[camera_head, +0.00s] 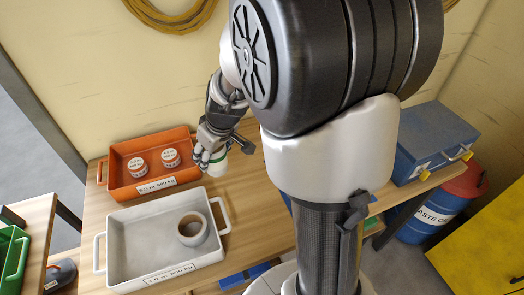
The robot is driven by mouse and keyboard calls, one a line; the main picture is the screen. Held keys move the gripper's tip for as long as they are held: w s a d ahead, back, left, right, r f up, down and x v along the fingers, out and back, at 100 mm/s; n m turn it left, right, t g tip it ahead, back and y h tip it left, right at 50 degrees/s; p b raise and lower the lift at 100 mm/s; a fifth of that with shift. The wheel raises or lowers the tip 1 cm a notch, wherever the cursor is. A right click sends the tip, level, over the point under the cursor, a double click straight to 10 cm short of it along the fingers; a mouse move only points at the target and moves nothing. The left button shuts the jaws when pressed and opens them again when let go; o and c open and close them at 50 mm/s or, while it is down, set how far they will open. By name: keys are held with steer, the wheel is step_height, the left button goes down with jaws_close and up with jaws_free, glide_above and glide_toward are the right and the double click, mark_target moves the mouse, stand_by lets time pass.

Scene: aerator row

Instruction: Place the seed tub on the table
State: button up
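A small white tub with a green band (217,160), which I take for the seed tub, shows under my gripper (222,152), just right of the orange tray. My gripper points down with its fingers around the tub and looks shut on it. The fingers and wrist hide the tub's upper part. I cannot tell whether its base touches the wood. The wooden table (258,212) runs beneath, with bare surface to the right of both trays.
The orange tray (116,178) holds two white tubs with reddish markings (137,166) (170,158). The grey tray (130,262) in front holds a pale round hollow item (193,229). A blue case (432,142) and a blue drum with a red lid (428,214) are at right.

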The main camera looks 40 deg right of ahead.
steer(key=w+d+r+n+y, duration=0.1)
steer(key=w+d+r+n, duration=0.25)
steer(key=d, duration=0.25)
steer(key=f+b, duration=0.3)
steer(key=f, duration=0.6)
steer(key=f+b, duration=0.3)
steer(key=f, duration=0.7)
steer(key=shift+s+a+f+b, duration=0.15)
steer(key=shift+s+f+b, duration=0.1)
steer(key=shift+b, duration=0.15)
steer(key=shift+f, duration=0.15)
steer(key=o, duration=1.1)
